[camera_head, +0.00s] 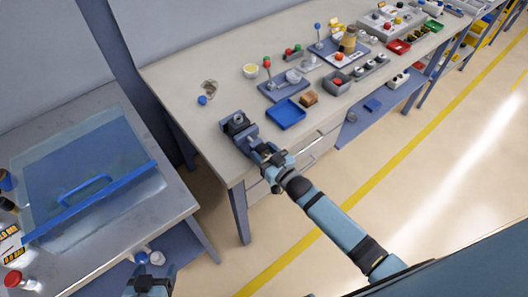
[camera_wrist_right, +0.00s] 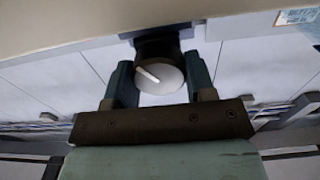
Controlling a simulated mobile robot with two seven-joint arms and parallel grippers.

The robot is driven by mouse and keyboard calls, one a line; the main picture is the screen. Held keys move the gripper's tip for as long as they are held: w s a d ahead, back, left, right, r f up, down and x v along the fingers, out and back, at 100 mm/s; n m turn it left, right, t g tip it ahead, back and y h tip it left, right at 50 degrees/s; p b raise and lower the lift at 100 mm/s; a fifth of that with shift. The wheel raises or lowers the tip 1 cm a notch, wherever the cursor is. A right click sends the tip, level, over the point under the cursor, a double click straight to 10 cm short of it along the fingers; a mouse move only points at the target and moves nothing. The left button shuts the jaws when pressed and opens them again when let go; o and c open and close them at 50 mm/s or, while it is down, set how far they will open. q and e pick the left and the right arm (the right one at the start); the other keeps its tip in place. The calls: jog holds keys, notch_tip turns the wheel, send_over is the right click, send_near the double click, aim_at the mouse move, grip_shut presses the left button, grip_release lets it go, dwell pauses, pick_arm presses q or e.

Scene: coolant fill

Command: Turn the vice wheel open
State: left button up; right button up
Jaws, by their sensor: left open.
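The dark grey vice (camera_head: 238,125) sits at the near front corner of the long workbench. Its wheel is hidden behind my right gripper (camera_head: 272,158) in the head view. In the right wrist view the wheel is a pale round disc (camera_wrist_right: 172,82) with a light bar across it. The fingers of my right gripper (camera_wrist_right: 161,80) lie on both sides of the disc, at its edges, and appear shut on it. My left gripper (camera_head: 150,284) is open and empty at the bottom of the head view, in front of the left table.
A blue tray (camera_head: 286,114) and a brown block (camera_head: 309,98) lie on the bench (camera_head: 205,125) right of the vice. Several parts and fixtures stand further back. A left table (camera_head: 150,210) carries a clear cover with a blue handle (camera_head: 87,190). Bench around the vice is mostly clear.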

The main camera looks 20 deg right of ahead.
jog(key=shift+n, duration=0.4)
jog(key=n, duration=0.4)
jog(key=shift+a+f+n+b, duration=0.1)
jog(key=shift+n+b, duration=0.2)
jog(key=shift+b, duration=0.1)
jog(key=n+b, duration=0.1)
jog(key=n, duration=0.4)
jog(key=shift+f, duration=0.1)
jog(key=n+b, duration=0.2)
jog(key=n, duration=0.3)
jog(key=shift+s+f+n+b, duration=0.1)
jog(key=shift+n+b, duration=0.2)
jog(key=shift+n, duration=0.1)
jog(key=n+b, duration=0.2)
jog(key=n, duration=0.2)
jog(key=shift+n, duration=1)
